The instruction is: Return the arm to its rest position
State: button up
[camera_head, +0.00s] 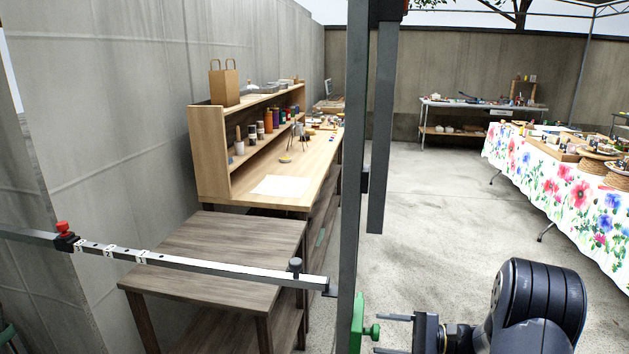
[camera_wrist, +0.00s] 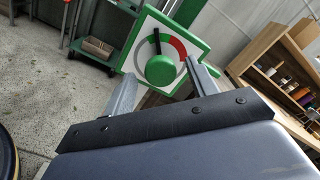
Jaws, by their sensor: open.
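My gripper (camera_head: 378,334) is at the lower middle of the head view, with its two fingers apart and pointing left. My dark arm link bulks behind it at the lower right. Directly in front of the fingertips is a green knob (camera_head: 373,331) on a green panel (camera_head: 357,318) beside a grey post. In the wrist view the round green knob (camera_wrist: 160,70) sits on a white, green-framed dial plate with black and red marks. The open fingers show on either side of it, with nothing held. I cannot tell whether they touch the knob.
A grey post (camera_head: 356,150) stands left of my gripper. A metal bar (camera_head: 200,268) reaches left from it, in front of a brown table (camera_head: 220,240). A wooden workbench (camera_head: 312,185) stands behind. A flower-clothed table (camera_head: 560,185) is at right. The middle floor is clear.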

jog(key=shift+w+a, duration=0.1)
jog(key=shift+a, duration=0.45)
